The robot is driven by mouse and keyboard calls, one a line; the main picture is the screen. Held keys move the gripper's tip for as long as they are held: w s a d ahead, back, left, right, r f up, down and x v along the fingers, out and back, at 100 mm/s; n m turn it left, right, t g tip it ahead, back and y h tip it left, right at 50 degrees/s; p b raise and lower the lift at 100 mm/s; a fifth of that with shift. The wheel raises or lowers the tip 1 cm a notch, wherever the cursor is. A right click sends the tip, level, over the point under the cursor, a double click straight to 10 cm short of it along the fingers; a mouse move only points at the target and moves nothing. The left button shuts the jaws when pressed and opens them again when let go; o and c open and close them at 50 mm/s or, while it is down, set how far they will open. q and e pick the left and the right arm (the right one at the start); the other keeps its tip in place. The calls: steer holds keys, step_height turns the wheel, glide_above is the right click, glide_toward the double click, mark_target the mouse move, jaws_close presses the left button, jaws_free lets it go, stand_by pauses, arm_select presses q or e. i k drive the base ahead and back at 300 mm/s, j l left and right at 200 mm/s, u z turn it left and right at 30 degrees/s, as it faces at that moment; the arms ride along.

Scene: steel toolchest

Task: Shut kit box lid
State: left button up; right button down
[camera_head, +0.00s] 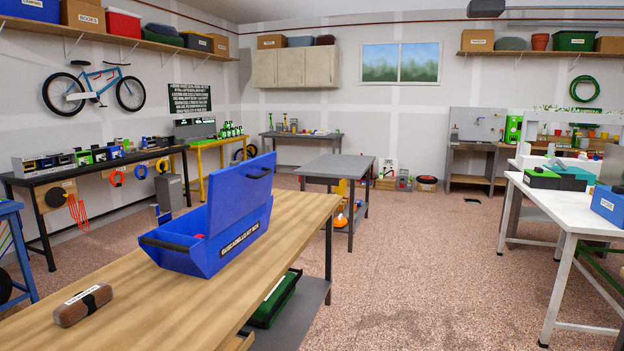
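The blue kit box (184,257) stands on the far part of the wooden workbench in the head view. Its blue lid (240,192) stands raised, tilted up from the box, with a dark handle (259,173) near its top edge. A label runs along the front right side of the box. A small red thing shows inside, and the rest of the contents is hidden by the walls and lid. Neither of my grippers shows in this view.
The wooden workbench (130,290) carries a brown labelled case (83,306) at its near left. A green box (274,299) sits on the grey shelf below. A grey table (337,167) stands beyond, and a white table (563,208) at the right. The floor between is open.

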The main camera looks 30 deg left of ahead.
mark_target(235, 190)
steer(key=i+l+u, duration=0.1)
steer(key=i, duration=0.3)
steer(key=i+l+u, duration=0.15)
steer(key=i, duration=0.25)
steer(key=i+l+u, duration=0.1)
steer(key=i, duration=0.3)
steer(key=i+u, duration=0.55)
steer(key=u, duration=0.2)
steer(key=i+l+u, duration=0.25)
steer(key=u, duration=0.15)
